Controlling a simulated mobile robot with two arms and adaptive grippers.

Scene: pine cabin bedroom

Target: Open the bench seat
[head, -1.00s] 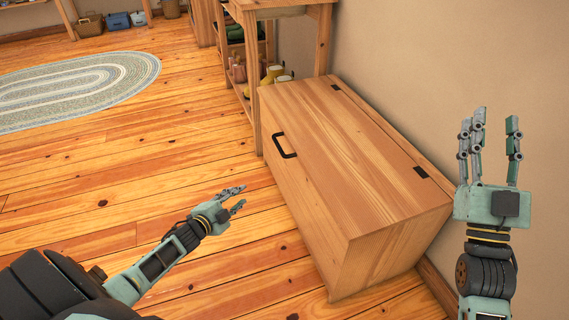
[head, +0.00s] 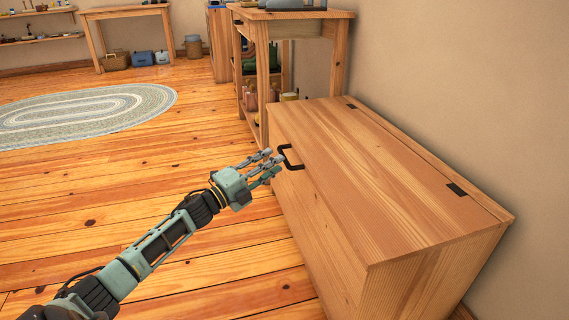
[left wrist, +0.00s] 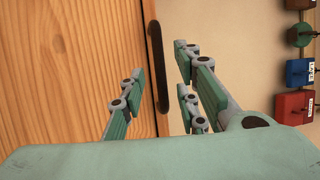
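The wooden bench seat (head: 375,185) stands against the wall at the right of the head view, its lid closed. A black handle (head: 290,157) is on the lid's front edge, and two black hinges lie at the back. My left gripper (head: 270,165) is open, its fingertips right by the handle. In the left wrist view the dark handle (left wrist: 157,70) stands between the spread fingers, with lid wood (left wrist: 60,60) to the left. Whether the fingers touch it I cannot tell. My right gripper is out of view.
A wooden shelf table (head: 300,20) with boots stands just beyond the bench. An oval braided rug (head: 90,115) lies at the left. The plank floor (head: 150,190) left of the bench is clear. The wall is close behind the bench.

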